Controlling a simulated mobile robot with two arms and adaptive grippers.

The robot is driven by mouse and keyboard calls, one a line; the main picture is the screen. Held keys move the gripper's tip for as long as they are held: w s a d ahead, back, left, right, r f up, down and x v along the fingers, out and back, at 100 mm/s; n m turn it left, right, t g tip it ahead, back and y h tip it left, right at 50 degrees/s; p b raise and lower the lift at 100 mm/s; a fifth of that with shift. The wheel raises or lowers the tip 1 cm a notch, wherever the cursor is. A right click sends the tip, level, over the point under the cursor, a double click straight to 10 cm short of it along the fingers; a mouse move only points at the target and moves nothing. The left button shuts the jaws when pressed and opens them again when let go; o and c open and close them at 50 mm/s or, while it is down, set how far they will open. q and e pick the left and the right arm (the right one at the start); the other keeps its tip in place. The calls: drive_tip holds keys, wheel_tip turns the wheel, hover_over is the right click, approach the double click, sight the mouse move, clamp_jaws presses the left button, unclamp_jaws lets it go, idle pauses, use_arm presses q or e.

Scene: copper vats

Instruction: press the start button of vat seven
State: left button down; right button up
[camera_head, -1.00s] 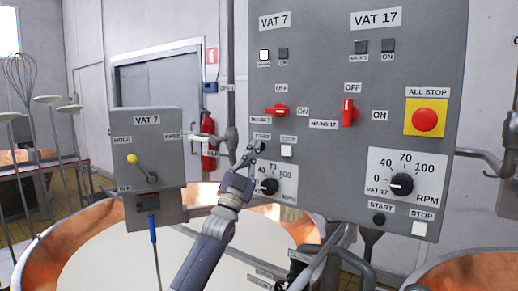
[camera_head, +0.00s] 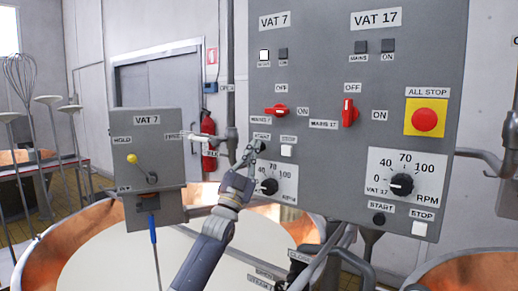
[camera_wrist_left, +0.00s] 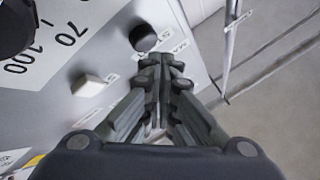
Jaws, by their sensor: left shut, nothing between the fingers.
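The vat 7 start button is a round black knob under its START label on the grey control panel. In the left wrist view the start button (camera_wrist_left: 143,37) stands just beyond and slightly left of my fingertips. My left gripper (camera_head: 257,151) reaches up from below to it, fingers shut and empty; it also shows in the left wrist view (camera_wrist_left: 162,66). In the head view the fingertips overlap the button and partly hide it. I cannot tell whether they touch it. The white vat 7 stop button (camera_head: 287,150) is to its right. My right gripper is not in view.
The vat 7 speed dial (camera_head: 269,186) is just below, partly behind my gripper. The red vat 7 mains switch (camera_head: 276,111) is above, lying sideways. Its white mains lamp (camera_head: 264,55) is lit. The red all-stop button (camera_head: 424,120) and vat 17 start button (camera_head: 379,219) are right.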

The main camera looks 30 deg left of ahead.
use_arm(q)
drive_tip(key=shift+w, duration=0.15)
drive_tip(key=shift+w, duration=0.25)
drive_tip(key=shift+w+d+b, duration=0.1)
drive_tip(key=shift+w+b, duration=0.2)
drive_tip(key=shift+w, duration=0.2)
idle(0.6)
drive_tip(key=shift+s, duration=0.9)
drive_tip(key=shift+s, duration=0.1)
drive_tip(key=shift+s+a, duration=0.15)
drive_tip(key=shift+s, duration=1.05)
drive_tip(key=shift+s+a, duration=0.15)
drive_tip(key=shift+s, duration=1.05)
